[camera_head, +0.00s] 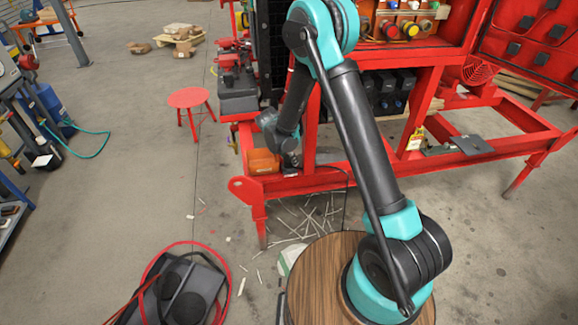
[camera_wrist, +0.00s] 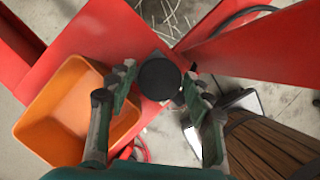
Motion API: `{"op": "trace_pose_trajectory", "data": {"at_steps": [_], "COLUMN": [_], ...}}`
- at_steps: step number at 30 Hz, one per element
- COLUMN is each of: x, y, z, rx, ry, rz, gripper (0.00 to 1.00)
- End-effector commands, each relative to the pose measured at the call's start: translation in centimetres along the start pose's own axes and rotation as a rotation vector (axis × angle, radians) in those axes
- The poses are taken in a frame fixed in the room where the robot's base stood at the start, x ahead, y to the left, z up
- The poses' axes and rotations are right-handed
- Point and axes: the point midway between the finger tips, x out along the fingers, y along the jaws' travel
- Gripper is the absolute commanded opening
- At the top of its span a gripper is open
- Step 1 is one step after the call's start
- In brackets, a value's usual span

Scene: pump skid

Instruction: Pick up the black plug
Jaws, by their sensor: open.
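The black plug (camera_wrist: 159,79) shows in the wrist view as a round, dark disc, seen from above, over the red frame beside the orange bin. My gripper (camera_wrist: 160,85) is open, with one finger on each side of the disc in the picture. The disc nearly fills the gap between the fingertips. I cannot tell whether the fingertips are level with it or still above it. In the head view my gripper (camera_head: 287,150) hangs by the red skid's left end, partly behind my arm. I cannot make out the plug in that view.
The orange bin (camera_wrist: 78,108) stands close by my left finger; it also shows in the head view (camera_head: 263,162). Red beams (camera_wrist: 255,48) of the skid rise on the right. A red stool (camera_head: 188,98) stands left of the skid, with open floor around it.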

Motion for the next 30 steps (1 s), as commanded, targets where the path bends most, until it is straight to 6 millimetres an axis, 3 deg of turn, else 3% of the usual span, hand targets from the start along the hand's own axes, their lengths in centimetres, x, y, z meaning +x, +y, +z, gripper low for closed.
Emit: {"op": "trace_pose_trajectory", "data": {"at_steps": [3,14,23,30], "x": [0.0,0.0,-0.2,-2.0], "y": [0.0,0.0,0.0,0.0], "z": [0.0,0.0,0.1,0.8], "rx": [0.000,0.000,0.000,0.000], "ry": [0.000,0.000,0.000,0.000], "rz": [0.000,0.000,0.000,0.000], "gripper": [0.48,0.06,0.05,0.05]}}
